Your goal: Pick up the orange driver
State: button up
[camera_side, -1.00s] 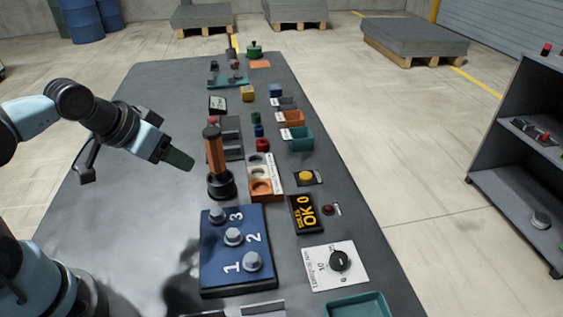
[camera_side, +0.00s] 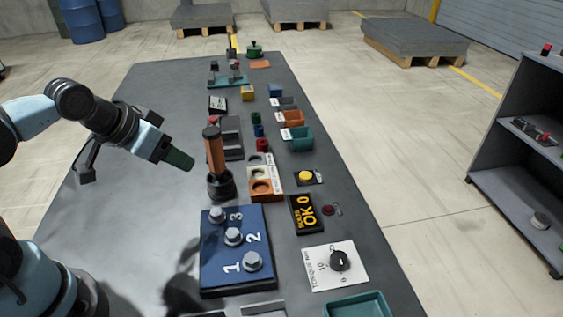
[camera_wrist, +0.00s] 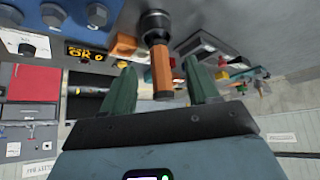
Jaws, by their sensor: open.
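The orange driver (camera_side: 215,153) stands upright in a black round holder (camera_side: 220,186) on the grey table in the side view. It has an orange shaft and a dark top. My gripper (camera_side: 180,160) is to the left of the driver's upper part, apart from it. In the wrist view the driver (camera_wrist: 162,72) shows between the two green fingers of my gripper (camera_wrist: 162,85), which are spread wide and hold nothing. The wrist view shows the driver lying beyond or between the fingertips; the exact depth is hard to tell.
A blue board (camera_side: 238,270) with several bolts lies in front of the holder. An orange and white block (camera_side: 266,190), a display (camera_side: 307,214) and a dial plate (camera_side: 335,280) are to the right. Small bins (camera_side: 300,140) stand farther back. The table's left side is mostly clear.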

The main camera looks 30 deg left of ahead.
jog(key=shift+o, duration=0.9)
jog(key=m+g+h, duration=0.1)
jog(key=m+g, duration=0.4)
jog(key=m, duration=0.3)
send_near(215, 145)
jog(key=shift+w+a+r+m+g, duration=0.4)
jog(key=shift+w+r, duration=0.1)
jog(key=shift+w, duration=0.25)
jog(key=shift+w+d+f, duration=0.1)
jog(key=shift+w+f, duration=0.05)
jog(key=shift+f, duration=0.3)
jog(key=f, duration=0.5)
jog(key=shift+w+d+f, duration=0.25)
jog(key=shift+w+f, duration=0.05)
jog(key=shift+f, duration=0.1)
jog(key=f, duration=0.4)
jog(key=shift+w+a, duration=0.25)
jog(key=shift+w, duration=0.05)
jog(key=shift+d+f, duration=0.1)
jog(key=shift+f, duration=0.55)
